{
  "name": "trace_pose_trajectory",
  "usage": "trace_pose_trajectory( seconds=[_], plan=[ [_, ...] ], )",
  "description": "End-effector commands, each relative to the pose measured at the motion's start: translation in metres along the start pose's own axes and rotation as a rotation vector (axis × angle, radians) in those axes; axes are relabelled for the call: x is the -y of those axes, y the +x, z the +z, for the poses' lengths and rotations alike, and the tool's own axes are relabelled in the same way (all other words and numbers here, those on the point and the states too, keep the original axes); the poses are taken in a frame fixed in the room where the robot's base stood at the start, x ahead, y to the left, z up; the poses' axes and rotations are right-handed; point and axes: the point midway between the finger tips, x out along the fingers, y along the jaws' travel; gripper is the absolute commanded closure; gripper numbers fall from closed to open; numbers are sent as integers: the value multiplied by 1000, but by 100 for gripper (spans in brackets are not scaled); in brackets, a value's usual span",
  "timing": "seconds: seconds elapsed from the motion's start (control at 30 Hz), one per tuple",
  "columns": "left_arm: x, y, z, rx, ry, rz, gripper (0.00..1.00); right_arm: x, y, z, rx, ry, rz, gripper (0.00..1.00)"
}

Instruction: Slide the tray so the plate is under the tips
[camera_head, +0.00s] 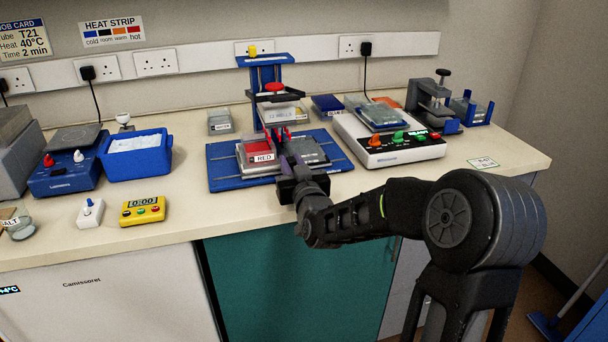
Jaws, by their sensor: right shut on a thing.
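A blue base with metal rails (222,174) stands mid-bench, carrying a sliding tray. On the tray, a box labelled RED (262,157) sits at the left and a dark clear plate (311,152) at the right. A blue stand (267,75) rises behind, with a pipette head (283,112) and red tips (275,133) over the tray. The tips appear nearer the seam between the RED box and the plate; exact alignment is hard to tell. My right gripper (287,168) is shut on the tray's front side; its fingers hide the grip. My left gripper is out of view.
A heater block with coloured knobs (390,145) stands right of the base. A blue ice box (138,157), a yellow timer (143,210) and a small white switch (90,213) are at the left. Bare bench (195,205) lies in front of the base.

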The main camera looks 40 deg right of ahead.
Motion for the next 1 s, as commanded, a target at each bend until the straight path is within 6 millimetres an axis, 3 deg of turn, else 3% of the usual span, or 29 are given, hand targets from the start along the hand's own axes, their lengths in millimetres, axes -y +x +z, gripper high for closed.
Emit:
trace_pose_trajectory(
  seconds=[0.3,0.43,0.7,0.73,1.0],
  plan=[
    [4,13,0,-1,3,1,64,68,1,0,-2,1,-10,100],
    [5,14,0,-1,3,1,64,79,0,-1,-2,0,-5,100],
    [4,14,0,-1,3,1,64,81,0,-1,-1,0,-8,100],
    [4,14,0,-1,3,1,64,81,0,-1,-1,0,-8,79],
    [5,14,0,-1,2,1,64,80,0,-1,-1,-1,-6,58]
  ],
)
